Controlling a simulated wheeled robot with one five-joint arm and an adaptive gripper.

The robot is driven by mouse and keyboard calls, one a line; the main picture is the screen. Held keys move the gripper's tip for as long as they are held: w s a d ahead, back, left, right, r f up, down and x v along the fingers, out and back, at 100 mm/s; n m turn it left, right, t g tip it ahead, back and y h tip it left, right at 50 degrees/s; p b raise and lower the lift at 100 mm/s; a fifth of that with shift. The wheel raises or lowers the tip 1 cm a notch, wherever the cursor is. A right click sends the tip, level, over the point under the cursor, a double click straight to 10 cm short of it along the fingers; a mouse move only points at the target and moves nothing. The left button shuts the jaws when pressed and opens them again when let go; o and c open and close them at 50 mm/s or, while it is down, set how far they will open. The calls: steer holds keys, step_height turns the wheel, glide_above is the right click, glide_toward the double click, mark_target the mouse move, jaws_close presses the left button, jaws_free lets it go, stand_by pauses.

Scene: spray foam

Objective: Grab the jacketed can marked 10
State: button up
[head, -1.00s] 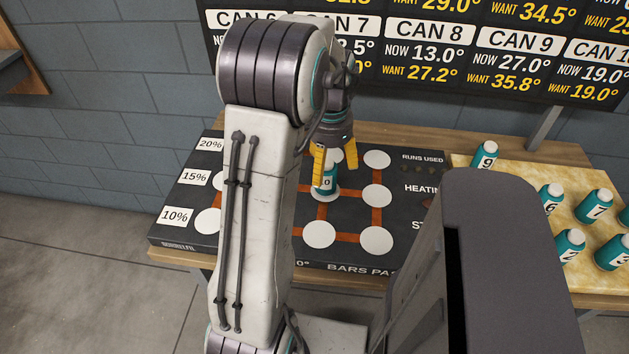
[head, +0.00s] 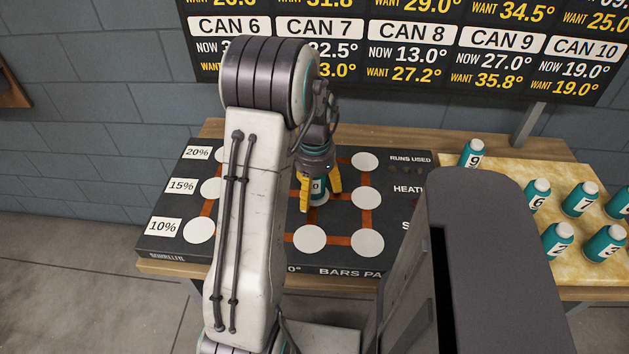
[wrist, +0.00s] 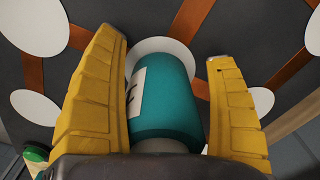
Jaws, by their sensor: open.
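A teal can (head: 319,187) with a white label stands upright on a white disc in the middle of the black board (head: 285,257). Only a "0" of its number shows in the head view; the rest is hidden. My gripper (head: 320,198) points down over the can, with one yellow finger on each side. In the wrist view my gripper (wrist: 170,85) is open around the can (wrist: 172,95), whose label (wrist: 137,92) faces the left finger. A gap shows between the can and the right finger; the left finger is very close, and contact cannot be told.
A pale yellow tray (head: 507,167) at the right holds several numbered teal cans, such as can 9 (head: 471,153). White discs (head: 310,240) joined by orange bars lie around the can. A temperature display (head: 395,55) stands behind the table.

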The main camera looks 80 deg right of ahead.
steer(key=c, duration=1.4)
